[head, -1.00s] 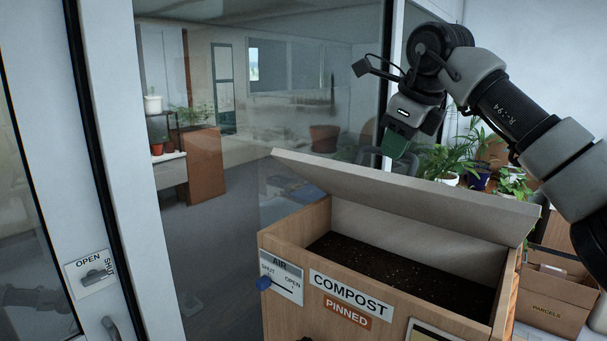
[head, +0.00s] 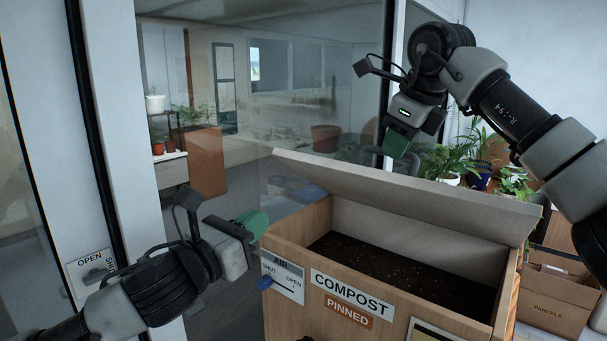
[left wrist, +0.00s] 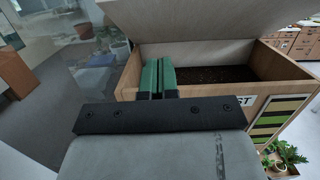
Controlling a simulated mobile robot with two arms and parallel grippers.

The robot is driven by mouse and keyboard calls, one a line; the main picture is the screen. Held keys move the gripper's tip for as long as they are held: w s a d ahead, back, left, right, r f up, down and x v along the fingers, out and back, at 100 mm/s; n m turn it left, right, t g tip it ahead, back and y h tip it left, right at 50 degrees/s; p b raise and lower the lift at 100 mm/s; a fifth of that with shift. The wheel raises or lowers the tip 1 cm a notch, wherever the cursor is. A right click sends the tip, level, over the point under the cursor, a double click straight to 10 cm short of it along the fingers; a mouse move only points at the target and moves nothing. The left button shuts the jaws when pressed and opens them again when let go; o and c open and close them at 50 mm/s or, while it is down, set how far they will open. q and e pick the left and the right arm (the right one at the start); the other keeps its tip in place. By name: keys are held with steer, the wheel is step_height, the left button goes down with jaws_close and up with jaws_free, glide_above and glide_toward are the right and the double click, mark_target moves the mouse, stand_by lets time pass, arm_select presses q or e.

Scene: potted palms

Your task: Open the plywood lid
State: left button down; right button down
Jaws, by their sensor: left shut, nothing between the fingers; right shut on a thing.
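The plywood lid (head: 400,190) of the wooden compost box (head: 420,318) stands raised and tilted back, with dark soil (head: 410,268) showing below it. The lid also shows in the left wrist view (left wrist: 205,18). My right gripper (head: 397,150) is at the lid's upper edge, its green fingers shut on what looks like a grey handle there; the grip is partly hidden. My left gripper (head: 255,221) is shut and empty beside the box's left corner. Its green fingers (left wrist: 158,76) appear in front of the box in the left wrist view.
An AIR plate with a blue knob (head: 264,283) is on the box's front, near COMPOST and PINNED labels. A glass door with an OPEN/SHUT plate (head: 90,270) is at left. Potted plants (head: 450,165) stand behind, and a PARCELS carton (head: 548,308) sits at right.

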steer(key=shift+w+d+f, duration=0.15)
steer(key=shift+d+f, duration=0.1)
arm_select(q)
glide_toward(317, 159)
step_height(317, 159, down, 4)
steer(key=w+d, duration=0.2)
steer(key=w, duration=0.1)
steer(key=shift+w+d+r, duration=0.2)
steer(key=shift+w+r, duration=0.1)
steer(key=shift+r, duration=0.3)
steer(key=shift+w+d+r, duration=0.2)
steer(key=shift+w+r, duration=0.15)
steer(key=shift+r, duration=0.25)
steer(key=shift+w+d+r, duration=0.2)
steer(key=shift+w+r, duration=0.1)
steer(key=shift+r, duration=0.35)
steer(key=shift+w+d+r, duration=0.2)
steer(key=shift+w+r, duration=0.2)
steer(key=shift+r, duration=0.3)
